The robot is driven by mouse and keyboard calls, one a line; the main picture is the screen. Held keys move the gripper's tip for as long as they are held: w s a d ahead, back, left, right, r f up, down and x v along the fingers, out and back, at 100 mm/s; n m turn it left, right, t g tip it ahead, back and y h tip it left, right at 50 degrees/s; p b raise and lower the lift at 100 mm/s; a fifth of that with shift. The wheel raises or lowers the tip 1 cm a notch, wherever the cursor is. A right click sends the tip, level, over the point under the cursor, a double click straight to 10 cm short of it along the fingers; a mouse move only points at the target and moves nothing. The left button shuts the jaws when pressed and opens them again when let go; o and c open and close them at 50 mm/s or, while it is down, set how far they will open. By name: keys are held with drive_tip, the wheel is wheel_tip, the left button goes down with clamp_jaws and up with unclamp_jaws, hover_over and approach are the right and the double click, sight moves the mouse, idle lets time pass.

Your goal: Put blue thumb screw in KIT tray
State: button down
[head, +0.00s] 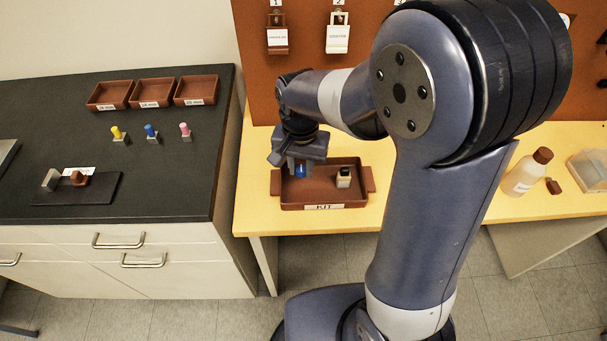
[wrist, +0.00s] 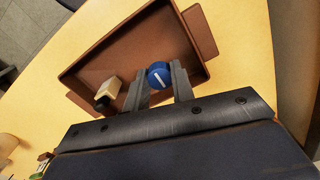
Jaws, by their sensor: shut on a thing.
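The blue thumb screw (head: 300,171) is between the fingers of my gripper (head: 299,166), over the left part of the brown KIT tray (head: 325,204). In the wrist view its round blue head (wrist: 159,74), with a white line across it, shows between the two fingertips (wrist: 158,88). My gripper is shut on it. The tray's brown rim (wrist: 120,43) surrounds it in the wrist view. I cannot tell whether the screw touches the tray floor. Its lower part is hidden.
A cream block with a black end (head: 343,177) lies in the tray, right of the screw. Yellow, blue and pink pieces (head: 151,131) stand on the dark bench, with brown trays (head: 154,92) behind. A bottle (head: 527,172) stands at the right. A brown board rises behind the yellow table.

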sight(301, 177)
drive_tip(key=shift+f, duration=2)
drive_tip(key=shift+f, duration=0.15)
drive_tip(key=c, duration=1.2)
unclamp_jaws()
wheel_tip(301, 177, up, 12)
drive_tip(key=shift+r+p, duration=0.15)
drive_tip(key=shift+p, duration=0.15)
